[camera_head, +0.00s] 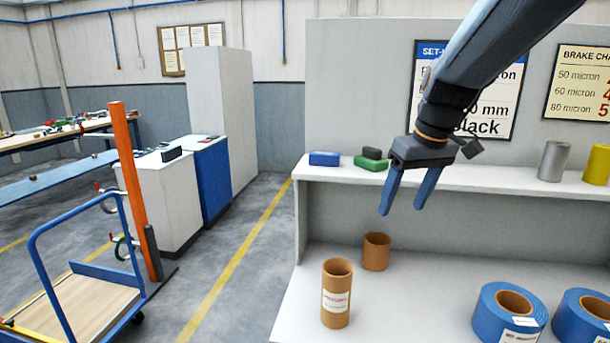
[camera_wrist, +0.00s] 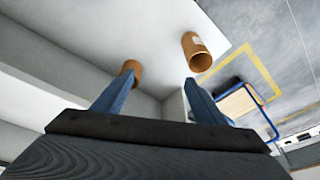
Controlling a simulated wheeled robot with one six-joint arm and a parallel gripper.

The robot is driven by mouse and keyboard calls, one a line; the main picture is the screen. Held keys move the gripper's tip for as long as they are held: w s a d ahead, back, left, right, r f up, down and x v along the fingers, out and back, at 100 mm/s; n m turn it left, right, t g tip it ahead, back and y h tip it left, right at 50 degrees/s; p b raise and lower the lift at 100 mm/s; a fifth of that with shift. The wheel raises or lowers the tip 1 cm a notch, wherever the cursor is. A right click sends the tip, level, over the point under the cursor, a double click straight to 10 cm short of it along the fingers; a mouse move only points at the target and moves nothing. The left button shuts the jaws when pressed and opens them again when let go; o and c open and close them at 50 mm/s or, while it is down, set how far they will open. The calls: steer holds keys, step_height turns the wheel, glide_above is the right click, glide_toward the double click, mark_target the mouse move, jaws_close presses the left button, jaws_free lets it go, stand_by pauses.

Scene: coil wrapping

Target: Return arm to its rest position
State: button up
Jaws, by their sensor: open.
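My gripper (camera_head: 407,192) is open and empty, with its two blue fingers pointing down in front of the upper shelf. In the wrist view, the same blue fingers (camera_wrist: 160,98) are spread apart with nothing between them. A labelled brown cardboard core (camera_head: 336,300) stands upright near the left front of the white bench, below and left of my gripper. A shorter brown core (camera_head: 376,252) stands behind it. Both cores, the labelled one (camera_wrist: 197,52) and the shorter one (camera_wrist: 132,70), also show beyond the fingers in the wrist view.
Blue tape rolls (camera_head: 508,314) lie at the bench's right front. The upper shelf (camera_head: 480,178) holds a blue block (camera_head: 324,158), green and dark blocks, a grey cylinder (camera_head: 553,161) and a yellow one (camera_head: 597,165). A blue-framed cart (camera_head: 75,300) and orange post (camera_head: 136,190) stand left.

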steer(key=s+a+f+m+b, duration=0.1)
steer(key=s+f+m, duration=0.1)
steer(key=s+f, duration=0.6)
steer(key=s+a+f+m+g+h+b, duration=0.1)
steer(key=s+f+b, duration=0.1)
steer(key=s+f, duration=0.6)
step_height(320, 180, down, 6)
steer(key=shift+s+r+m, duration=0.15)
steer(key=shift+r+m, duration=0.05)
steer(key=shift+m, duration=0.2)
